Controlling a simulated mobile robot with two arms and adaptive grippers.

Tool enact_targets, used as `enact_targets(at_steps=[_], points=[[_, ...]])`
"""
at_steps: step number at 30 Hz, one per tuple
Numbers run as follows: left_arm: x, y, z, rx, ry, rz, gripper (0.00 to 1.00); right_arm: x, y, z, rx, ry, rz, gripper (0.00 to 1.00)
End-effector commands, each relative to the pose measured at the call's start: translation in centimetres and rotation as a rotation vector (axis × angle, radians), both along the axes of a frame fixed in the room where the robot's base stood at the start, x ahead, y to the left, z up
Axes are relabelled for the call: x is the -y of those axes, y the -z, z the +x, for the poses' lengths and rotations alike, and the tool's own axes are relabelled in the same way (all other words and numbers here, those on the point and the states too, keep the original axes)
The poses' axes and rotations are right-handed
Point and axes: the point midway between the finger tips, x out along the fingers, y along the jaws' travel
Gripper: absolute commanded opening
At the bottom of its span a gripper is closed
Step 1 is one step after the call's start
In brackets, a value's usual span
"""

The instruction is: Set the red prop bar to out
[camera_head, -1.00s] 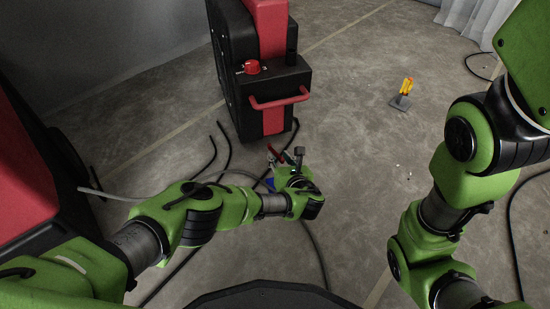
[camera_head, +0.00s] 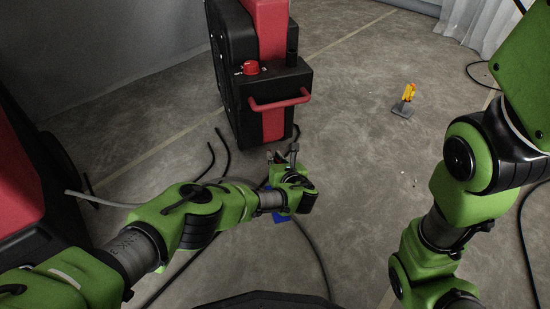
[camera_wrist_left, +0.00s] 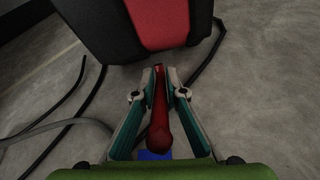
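The red prop bar (camera_wrist_left: 160,110) shows in the left wrist view as a narrow bar with a rounded near end. It runs away from the camera toward the foot of the black and red machine (camera_head: 228,75). My left gripper (camera_wrist_left: 160,76) has its two fingertips close against both sides of the bar and looks shut on it. In the head view my left gripper (camera_head: 282,153) is low in front of the machine, and the bar there is too small and hidden to make out. My right gripper is out of view; only my right arm shows.
The machine has a red front handle (camera_head: 279,101) and a red knob (camera_head: 251,68). Dark hoses and cables lie on the floor. A blue piece (camera_head: 281,217) is below my left gripper. A yellow object on a grey base (camera_head: 403,109) stands right, with open floor around it.

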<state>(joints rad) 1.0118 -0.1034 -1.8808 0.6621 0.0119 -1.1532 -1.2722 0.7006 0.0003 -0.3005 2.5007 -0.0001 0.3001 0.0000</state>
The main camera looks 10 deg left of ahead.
Motion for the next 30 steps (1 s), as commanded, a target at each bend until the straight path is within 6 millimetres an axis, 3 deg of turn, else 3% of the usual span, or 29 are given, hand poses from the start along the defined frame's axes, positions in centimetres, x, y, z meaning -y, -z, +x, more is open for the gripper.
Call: enact_targets(at_steps=[28, 29, 30], points=[[0.08, 0.95, -0.29, 0.112, 0.000, 0.053, 0.00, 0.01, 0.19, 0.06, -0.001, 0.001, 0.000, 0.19], [0.08, 0.95, -0.30, 0.112, 0.000, 0.053, 0.20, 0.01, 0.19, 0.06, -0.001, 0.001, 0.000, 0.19], [0.08, 0.95, -0.30, 0.112, 0.000, 0.053, 0.29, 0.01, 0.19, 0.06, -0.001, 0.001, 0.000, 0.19]])
